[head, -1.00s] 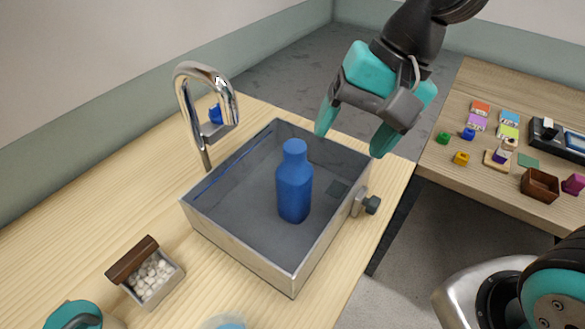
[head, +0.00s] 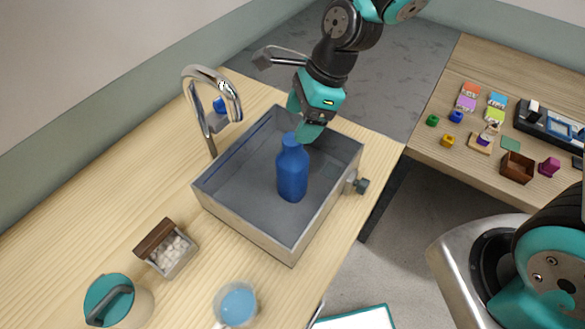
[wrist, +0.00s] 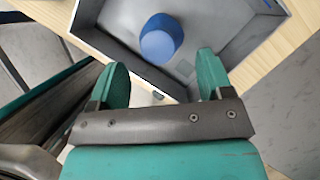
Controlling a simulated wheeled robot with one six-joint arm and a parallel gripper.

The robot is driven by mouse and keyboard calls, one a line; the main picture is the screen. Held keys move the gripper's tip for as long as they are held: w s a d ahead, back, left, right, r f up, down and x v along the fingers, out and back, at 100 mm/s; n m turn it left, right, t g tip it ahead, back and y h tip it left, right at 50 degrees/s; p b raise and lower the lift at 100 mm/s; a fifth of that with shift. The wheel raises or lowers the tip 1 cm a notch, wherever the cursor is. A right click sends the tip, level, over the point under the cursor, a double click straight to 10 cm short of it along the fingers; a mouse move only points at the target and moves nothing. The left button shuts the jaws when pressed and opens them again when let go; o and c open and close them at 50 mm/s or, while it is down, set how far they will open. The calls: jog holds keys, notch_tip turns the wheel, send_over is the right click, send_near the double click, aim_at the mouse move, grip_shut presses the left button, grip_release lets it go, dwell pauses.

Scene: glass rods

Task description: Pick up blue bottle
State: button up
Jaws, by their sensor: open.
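The blue bottle (head: 292,174) stands upright in the grey sink basin (head: 232,222). In the wrist view the bottle (wrist: 160,38) shows from above, just beyond the fingertips and roughly between their lines. My gripper (head: 302,120) is above the basin, close to the bottle's neck in the head view, with one finger partly hiding the area behind the neck. In the wrist view my gripper (wrist: 163,70) is open, with its two teal fingers apart and nothing between them.
A chrome faucet (head: 212,110) rises left of the basin. A small box of white pieces (head: 168,248), a teal-lidded jug (head: 118,300) and a cup of blue liquid (head: 236,304) stand on the counter. A side table (head: 450,92) with small blocks is at right.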

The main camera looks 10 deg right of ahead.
aim_at(284, 159)
jog(key=x, duration=0.3)
jog(key=shift+s+d+p+x, duration=0.15)
jog(key=shift+p+x, duration=0.5)
jog(key=shift+x, duration=0.65)
jog(key=shift+s+d+p+x, duration=0.15)
jog(key=shift+p+x, duration=0.45)
jog(key=shift+x, duration=0.75)
jog(key=shift+w+f, duration=0.1)
jog(key=shift+c, duration=0.2)
grip_shut()
